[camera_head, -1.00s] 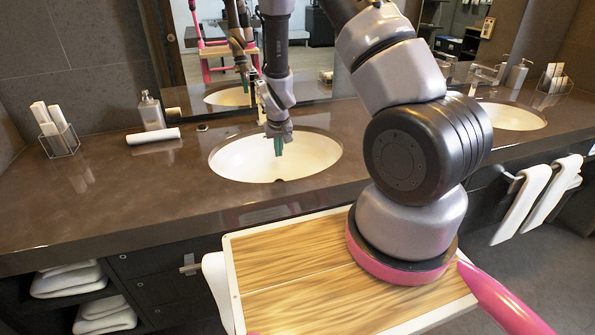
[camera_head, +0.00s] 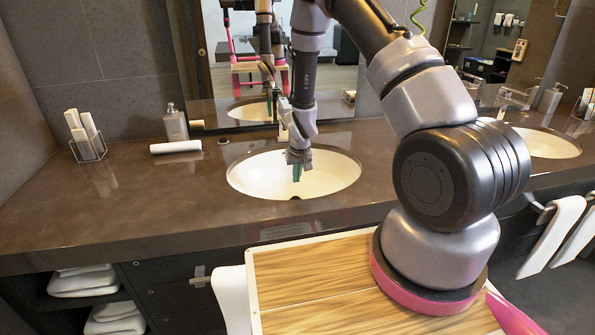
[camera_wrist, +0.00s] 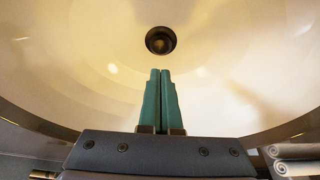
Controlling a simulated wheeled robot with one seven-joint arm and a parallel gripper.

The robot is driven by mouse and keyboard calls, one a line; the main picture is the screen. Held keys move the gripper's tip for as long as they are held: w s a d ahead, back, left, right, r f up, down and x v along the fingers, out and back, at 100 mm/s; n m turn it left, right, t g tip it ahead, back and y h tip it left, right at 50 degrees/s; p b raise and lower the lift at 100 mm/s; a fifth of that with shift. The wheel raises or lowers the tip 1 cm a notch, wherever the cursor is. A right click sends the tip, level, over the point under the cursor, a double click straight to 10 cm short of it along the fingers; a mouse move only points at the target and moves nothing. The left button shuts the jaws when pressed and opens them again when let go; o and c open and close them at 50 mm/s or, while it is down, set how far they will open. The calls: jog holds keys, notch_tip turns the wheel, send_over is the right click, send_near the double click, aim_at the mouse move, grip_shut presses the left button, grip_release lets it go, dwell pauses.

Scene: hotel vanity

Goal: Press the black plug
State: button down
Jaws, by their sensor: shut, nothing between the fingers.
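The black plug (camera_wrist: 160,40) is a round dark disc in the floor of the pale sink bowl (camera_wrist: 70,55), at the top middle of the wrist view. In the head view the sink (camera_head: 335,178) is set in the counter, and the plug cannot be made out there. My gripper (camera_wrist: 160,73) has green fingers lying side by side, shut and empty. In the wrist view the fingertips are just below the plug, with a gap of bowl between them in the picture. In the head view my gripper (camera_head: 297,175) points down over the sink.
A soap bottle (camera_head: 175,123), a rolled white towel (camera_head: 176,147) and a holder with white rolls (camera_head: 86,137) stand on the brown counter (camera_head: 120,200) to the left. A mirror (camera_head: 330,75) rises behind. A second sink (camera_head: 550,145) lies right.

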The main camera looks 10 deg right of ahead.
aim_at(295, 197)
jog(key=x, duration=0.6)
jog(key=shift+s+f, duration=0.25)
jog(key=shift+s, duration=0.05)
jog(key=shift+f, duration=0.7)
